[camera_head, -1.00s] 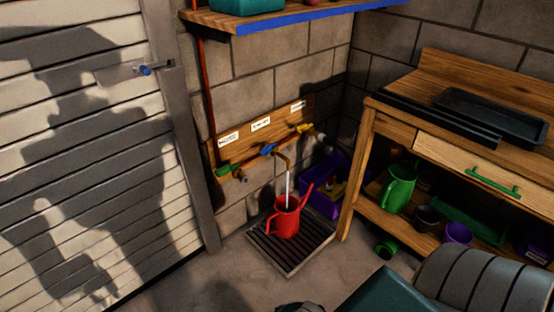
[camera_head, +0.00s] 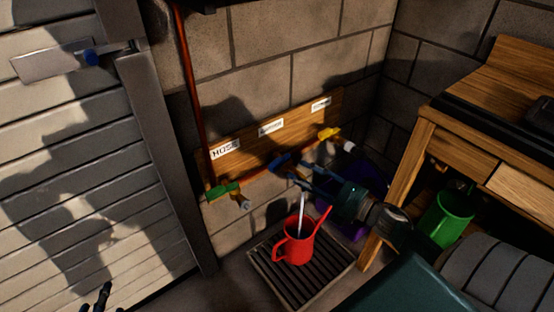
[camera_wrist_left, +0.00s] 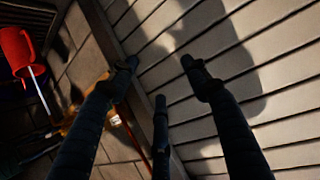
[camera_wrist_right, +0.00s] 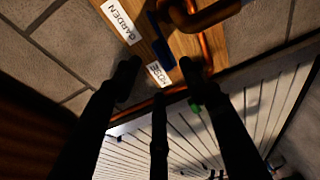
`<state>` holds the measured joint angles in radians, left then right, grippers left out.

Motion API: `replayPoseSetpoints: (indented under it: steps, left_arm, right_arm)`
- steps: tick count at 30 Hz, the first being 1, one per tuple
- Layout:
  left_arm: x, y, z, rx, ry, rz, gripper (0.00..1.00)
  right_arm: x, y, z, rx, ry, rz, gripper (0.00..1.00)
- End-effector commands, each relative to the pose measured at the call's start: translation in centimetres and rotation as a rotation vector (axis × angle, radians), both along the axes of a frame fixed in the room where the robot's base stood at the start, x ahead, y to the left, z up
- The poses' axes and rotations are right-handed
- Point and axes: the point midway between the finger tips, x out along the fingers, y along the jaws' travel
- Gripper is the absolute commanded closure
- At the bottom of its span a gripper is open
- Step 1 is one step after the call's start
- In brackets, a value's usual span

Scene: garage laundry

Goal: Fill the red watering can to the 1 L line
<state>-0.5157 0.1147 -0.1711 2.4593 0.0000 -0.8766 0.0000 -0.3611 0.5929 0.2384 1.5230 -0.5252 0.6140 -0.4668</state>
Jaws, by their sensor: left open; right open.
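The red watering can (camera_head: 299,246) stands upright on the slatted drain tray (camera_head: 284,283), spout to the right; it also shows in the left wrist view (camera_wrist_left: 15,50). A pale water stream (camera_head: 302,212) runs down into it. Its 1 L line and water level cannot be made out. The blue tap handle (camera_head: 282,163) is on the middle tap; it also shows in the right wrist view (camera_wrist_right: 161,42). My right gripper (camera_head: 306,178) is open just beside this handle; contact cannot be told. My left gripper (camera_head: 101,296) is open and empty, low before the shutter door.
A green-handled tap (camera_head: 224,190) and a yellow-handled tap (camera_head: 329,133) flank the middle one on the labelled wooden board (camera_head: 226,147). A purple crate (camera_head: 352,228) lies behind my right arm. The workbench (camera_head: 408,150) stands close on the right, with a green can (camera_head: 447,218) below.

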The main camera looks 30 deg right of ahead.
Motion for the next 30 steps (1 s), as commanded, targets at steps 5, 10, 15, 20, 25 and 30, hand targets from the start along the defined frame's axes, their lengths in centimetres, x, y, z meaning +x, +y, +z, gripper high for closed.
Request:
replayPoseSetpoints:
  steps: [5,10,15,20,25,30]
  left_arm:
    - [1.7,-0.8,2.4,-0.031,-0.127,-0.009,0.52]
    - [3.0,-1.5,5.5,-0.064,-0.267,-0.018,0.52]
    - [3.7,-2.0,8.0,-0.090,-0.374,-0.025,0.52]
    - [3.9,-2.3,9.3,-0.104,-0.426,-0.028,0.52]
    - [4.0,-2.3,9.6,-0.107,-0.439,-0.029,0.52]
    - [4.0,-2.3,9.6,-0.107,-0.438,-0.029,0.52]
  right_arm:
    - [3.0,1.0,0.0,0.001,-0.003,0.000,0.57]
    - [5.9,2.0,-0.1,0.002,-0.002,-0.001,0.57]
    - [8.0,2.7,0.0,0.003,-0.001,-0.002,0.57]
    - [9.0,3.1,0.0,0.003,0.001,-0.002,0.57]
    - [9.2,3.1,0.0,0.003,0.002,-0.003,0.57]
    - [9.2,3.1,0.0,0.003,0.002,-0.003,0.63]
